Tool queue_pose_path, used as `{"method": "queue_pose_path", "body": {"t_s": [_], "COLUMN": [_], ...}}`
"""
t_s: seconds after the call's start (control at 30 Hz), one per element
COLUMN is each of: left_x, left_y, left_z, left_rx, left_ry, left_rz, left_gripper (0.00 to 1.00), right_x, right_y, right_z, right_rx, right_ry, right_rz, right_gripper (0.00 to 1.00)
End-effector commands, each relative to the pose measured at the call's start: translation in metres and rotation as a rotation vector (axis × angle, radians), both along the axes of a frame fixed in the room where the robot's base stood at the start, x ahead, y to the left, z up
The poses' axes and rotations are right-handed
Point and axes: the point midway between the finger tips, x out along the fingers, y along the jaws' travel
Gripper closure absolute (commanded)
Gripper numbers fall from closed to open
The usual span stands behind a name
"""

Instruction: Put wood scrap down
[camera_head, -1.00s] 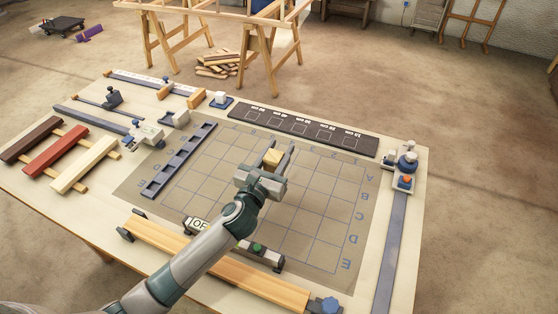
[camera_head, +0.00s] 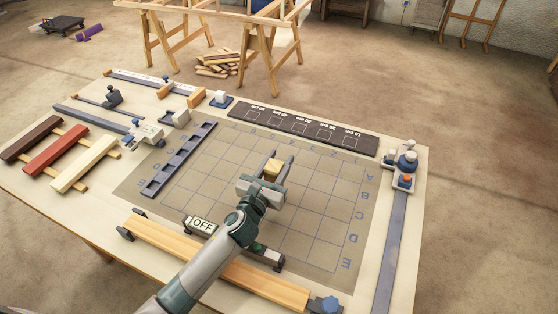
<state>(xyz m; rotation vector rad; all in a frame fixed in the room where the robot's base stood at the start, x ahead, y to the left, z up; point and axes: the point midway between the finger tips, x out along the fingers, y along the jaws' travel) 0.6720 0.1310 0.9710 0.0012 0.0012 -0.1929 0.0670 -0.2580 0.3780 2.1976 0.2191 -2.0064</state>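The wood scrap (camera_head: 272,169) is a small pale yellow block. It sits between the two fingers of my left gripper (camera_head: 279,162), which appears shut on it. The finger tips reach past the block. The gripper is over the upper middle of the gridded mat (camera_head: 325,190). I cannot tell whether the block touches the mat. My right gripper is not in view.
A dark strip with labelled squares (camera_head: 303,130) lies behind the mat. A blue-grey slotted rack (camera_head: 179,160) lies on its left. A long wooden lath (camera_head: 165,236) and an OFF sign (camera_head: 202,224) are in front. Coloured boards (camera_head: 55,152) lie at left. Mat squares on the right are free.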

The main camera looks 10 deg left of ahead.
Motion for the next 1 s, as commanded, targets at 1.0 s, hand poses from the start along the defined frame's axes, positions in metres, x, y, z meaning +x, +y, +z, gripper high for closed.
{"method": "queue_pose_path", "body": {"t_s": [1.0], "left_x": [-0.071], "left_y": [0.014], "left_z": [-0.001], "left_rx": [0.002], "left_ry": [0.002], "left_rz": [-0.001], "left_gripper": [0.46], "right_x": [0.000], "right_y": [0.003], "right_z": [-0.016], "right_rx": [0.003], "right_ry": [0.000], "right_rz": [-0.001], "right_gripper": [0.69]}}
